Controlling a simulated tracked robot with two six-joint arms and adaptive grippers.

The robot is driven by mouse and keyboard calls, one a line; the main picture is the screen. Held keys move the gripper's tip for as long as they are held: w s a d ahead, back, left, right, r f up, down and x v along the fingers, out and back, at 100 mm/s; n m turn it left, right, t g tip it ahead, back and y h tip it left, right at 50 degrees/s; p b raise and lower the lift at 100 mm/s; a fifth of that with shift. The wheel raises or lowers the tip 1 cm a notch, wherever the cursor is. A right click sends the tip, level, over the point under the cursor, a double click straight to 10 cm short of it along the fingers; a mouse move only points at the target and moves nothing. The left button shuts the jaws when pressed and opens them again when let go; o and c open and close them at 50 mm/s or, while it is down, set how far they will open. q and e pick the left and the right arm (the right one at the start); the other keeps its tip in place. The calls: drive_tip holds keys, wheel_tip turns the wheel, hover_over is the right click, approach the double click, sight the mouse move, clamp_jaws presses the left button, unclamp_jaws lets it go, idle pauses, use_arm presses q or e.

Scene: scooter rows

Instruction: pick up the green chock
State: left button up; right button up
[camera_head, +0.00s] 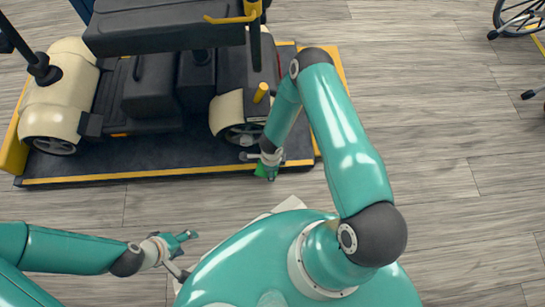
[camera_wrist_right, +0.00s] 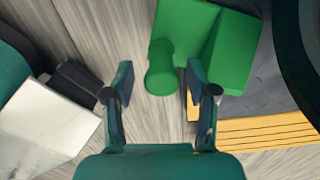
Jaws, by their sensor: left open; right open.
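The green chock (camera_wrist_right: 232,52) shows in the right wrist view as a wedge-shaped block with a rounded knob or grip (camera_wrist_right: 161,72) sticking out toward me. My right gripper (camera_wrist_right: 159,86) is open, with one finger on each side of the grip in the picture. I cannot tell whether the fingers touch it. In the head view, a small green part of the chock (camera_head: 261,171) shows by the platform's front edge, near the scooter's wheel, mostly hidden by my right gripper. My left gripper (camera_head: 187,237) is open and empty over the floor, away from the chock.
A cream and black scooter (camera_head: 150,85) stands on a dark platform (camera_head: 170,168) with yellow edges. The platform's striped edge (camera_wrist_right: 265,130) is close beside my right fingers. Part of a wheelchair (camera_head: 518,17) is at the top right.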

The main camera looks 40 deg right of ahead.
wheel_tip(320, 180, down, 2)
drive_tip(key=shift+f, duration=0.1)
clamp_jaws()
drive_tip(key=shift+r, duration=0.25)
idle(0.4)
